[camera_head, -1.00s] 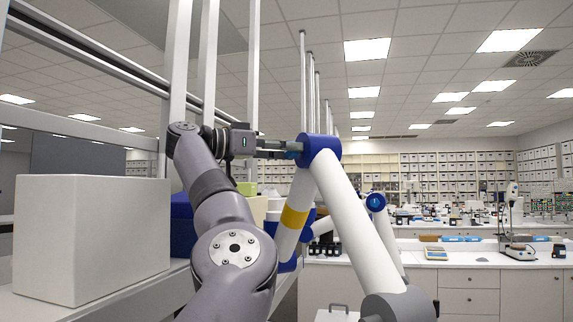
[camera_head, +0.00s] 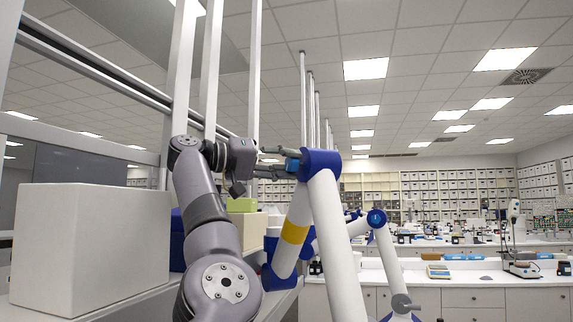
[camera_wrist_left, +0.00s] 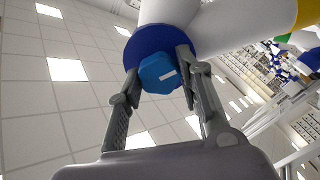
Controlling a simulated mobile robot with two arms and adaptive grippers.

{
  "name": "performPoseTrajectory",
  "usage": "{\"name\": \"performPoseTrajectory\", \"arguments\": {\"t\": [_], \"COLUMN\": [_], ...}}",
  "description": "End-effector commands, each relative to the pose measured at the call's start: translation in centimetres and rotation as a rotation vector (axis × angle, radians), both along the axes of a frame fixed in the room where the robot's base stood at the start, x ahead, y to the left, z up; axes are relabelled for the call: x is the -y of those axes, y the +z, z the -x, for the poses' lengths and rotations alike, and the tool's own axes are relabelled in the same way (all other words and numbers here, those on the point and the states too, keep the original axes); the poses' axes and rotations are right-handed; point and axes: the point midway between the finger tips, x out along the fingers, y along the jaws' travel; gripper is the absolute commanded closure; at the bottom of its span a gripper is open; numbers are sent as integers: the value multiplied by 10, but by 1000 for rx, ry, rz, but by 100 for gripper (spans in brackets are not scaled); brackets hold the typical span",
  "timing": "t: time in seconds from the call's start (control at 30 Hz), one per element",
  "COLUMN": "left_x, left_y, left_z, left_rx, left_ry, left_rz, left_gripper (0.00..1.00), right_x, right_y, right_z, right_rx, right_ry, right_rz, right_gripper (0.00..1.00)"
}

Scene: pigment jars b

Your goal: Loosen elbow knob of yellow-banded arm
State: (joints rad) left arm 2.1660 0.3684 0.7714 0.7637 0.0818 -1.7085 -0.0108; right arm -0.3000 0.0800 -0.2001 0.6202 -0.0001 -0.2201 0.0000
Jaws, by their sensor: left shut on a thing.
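The yellow-banded arm (camera_head: 295,233) is a white jointed arm with a blue elbow joint (camera_head: 322,163) at its top, also seen as a dark blue collar in the left wrist view (camera_wrist_left: 133,48). The elbow knob is a small lighter-blue piece (camera_head: 292,166) on the joint's left side. In the left wrist view the knob (camera_wrist_left: 160,74) has a white mark, slanted slightly. My left gripper (camera_head: 288,163) reaches in from the left and has one finger on each side of the knob, shut on it. My right gripper is not in view.
A white box (camera_head: 90,248) stands on the bench at left. White upright posts (camera_head: 254,75) rise behind my left arm. Another white arm with a blue joint (camera_head: 376,218) stands to the right. Lab benches and shelves lie far behind.

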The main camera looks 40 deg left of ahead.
Motion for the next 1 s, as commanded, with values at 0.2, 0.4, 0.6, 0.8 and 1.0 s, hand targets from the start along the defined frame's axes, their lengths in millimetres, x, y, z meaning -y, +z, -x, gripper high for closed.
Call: {"name": "performPoseTrajectory", "arguments": {"t": [0.2,0.4,0.6,0.8,1.0], "left_x": [-2,-2,-2,-2,-1], "left_y": [1,2,2,2,1], "left_z": [1,1,1,1,1], "left_rx": [-13,-16,-16,-16,-18], "left_ry": [5,6,6,4,3], "left_rz": [49,59,59,58,57], "left_gripper": [94,94,94,58,46], "right_x": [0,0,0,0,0], "right_y": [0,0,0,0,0], "right_z": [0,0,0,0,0], "right_rx": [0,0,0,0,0], "right_ry": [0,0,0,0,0], "right_rz": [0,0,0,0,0], "right_gripper": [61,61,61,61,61]}}
